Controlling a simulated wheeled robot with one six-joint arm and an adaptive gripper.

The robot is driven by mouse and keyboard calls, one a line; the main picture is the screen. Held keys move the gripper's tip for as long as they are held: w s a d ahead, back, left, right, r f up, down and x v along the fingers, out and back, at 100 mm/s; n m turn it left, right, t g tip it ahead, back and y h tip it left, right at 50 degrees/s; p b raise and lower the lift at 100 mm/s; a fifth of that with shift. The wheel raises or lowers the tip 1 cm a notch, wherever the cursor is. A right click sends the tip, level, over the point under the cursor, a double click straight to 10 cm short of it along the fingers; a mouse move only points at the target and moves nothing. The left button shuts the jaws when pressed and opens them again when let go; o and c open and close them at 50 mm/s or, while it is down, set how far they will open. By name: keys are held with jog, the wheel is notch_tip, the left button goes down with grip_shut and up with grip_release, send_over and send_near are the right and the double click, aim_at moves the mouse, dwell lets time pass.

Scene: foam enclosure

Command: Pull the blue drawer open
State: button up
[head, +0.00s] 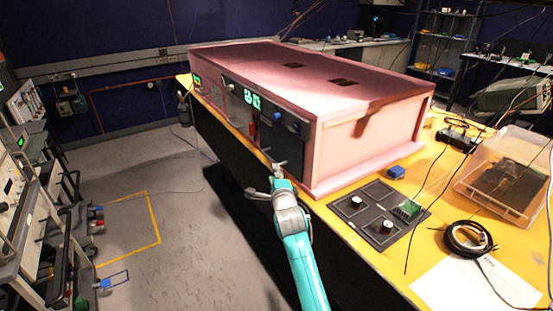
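A large pink enclosure (375,100) sits on a yellow-topped table. Its front, facing left, carries dark panels with green displays (252,99). At the near right end of this front is a dark blue-grey panel (288,142) with a round blue knob (278,117). It may be the blue drawer's front, but I cannot tell for sure; no gap shows around it. My gripper (279,164), at the end of my teal arm, is low in front of this panel near the table's edge. Its fingers are too small to read, and I cannot tell whether they touch anything.
Equipment racks (35,200) stand at the left. The grey floor (180,195) between is open.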

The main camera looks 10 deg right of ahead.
aim_at(270, 159)
jog(key=w, duration=0.7)
jog(key=w+d, duration=0.1)
jog(key=w, duration=0.3)
jog(key=shift+f, duration=0.35)
grip_shut()
